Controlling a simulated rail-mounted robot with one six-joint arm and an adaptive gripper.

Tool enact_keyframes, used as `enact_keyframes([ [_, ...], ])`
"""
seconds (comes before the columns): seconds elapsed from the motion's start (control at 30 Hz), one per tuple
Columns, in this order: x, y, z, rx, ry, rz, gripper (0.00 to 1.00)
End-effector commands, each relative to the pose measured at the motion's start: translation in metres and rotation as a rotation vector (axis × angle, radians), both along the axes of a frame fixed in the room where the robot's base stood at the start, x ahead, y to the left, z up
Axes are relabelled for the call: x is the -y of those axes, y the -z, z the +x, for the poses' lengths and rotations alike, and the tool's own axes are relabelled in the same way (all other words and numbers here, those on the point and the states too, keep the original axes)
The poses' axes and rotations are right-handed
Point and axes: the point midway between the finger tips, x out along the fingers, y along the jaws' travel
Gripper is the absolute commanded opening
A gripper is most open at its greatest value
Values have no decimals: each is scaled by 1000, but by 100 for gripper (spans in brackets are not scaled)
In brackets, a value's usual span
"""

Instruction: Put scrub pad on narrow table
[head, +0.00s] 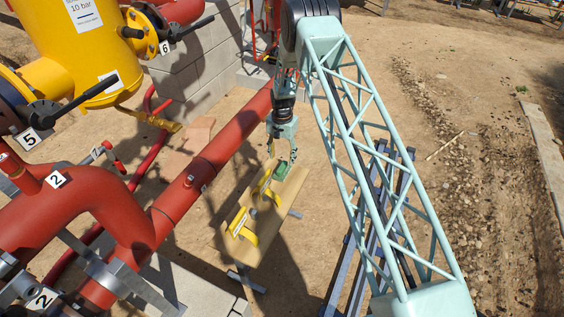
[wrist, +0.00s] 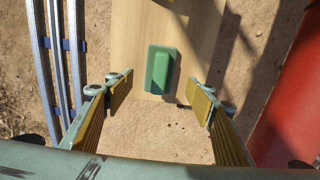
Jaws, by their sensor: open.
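A green block (head: 281,170), which looks like the scrub pad, lies near one end of a narrow wooden table (head: 272,221). It also shows in the wrist view (wrist: 160,70), long side running up the picture, on the pale tabletop (wrist: 133,28). My gripper (head: 283,155) is above that end of the table, close to the pad. In the wrist view my gripper (wrist: 161,84) is open, with a padded finger on each side of the pad and clear gaps between. Nothing is held.
A large red pipe (head: 178,196) runs along the left and shows at right in the wrist view (wrist: 295,105). Blue-grey rails (head: 384,215) lie right of the table on bare ground.

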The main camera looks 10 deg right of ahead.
Motion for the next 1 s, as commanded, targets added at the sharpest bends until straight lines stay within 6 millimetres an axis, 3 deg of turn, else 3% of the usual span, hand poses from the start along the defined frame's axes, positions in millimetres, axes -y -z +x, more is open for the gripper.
enact_keyframes([
  [0.33,0,-28,-1,-1,0,1,50],
  [1.0,0,-30,-1,-1,0,1,50],
])
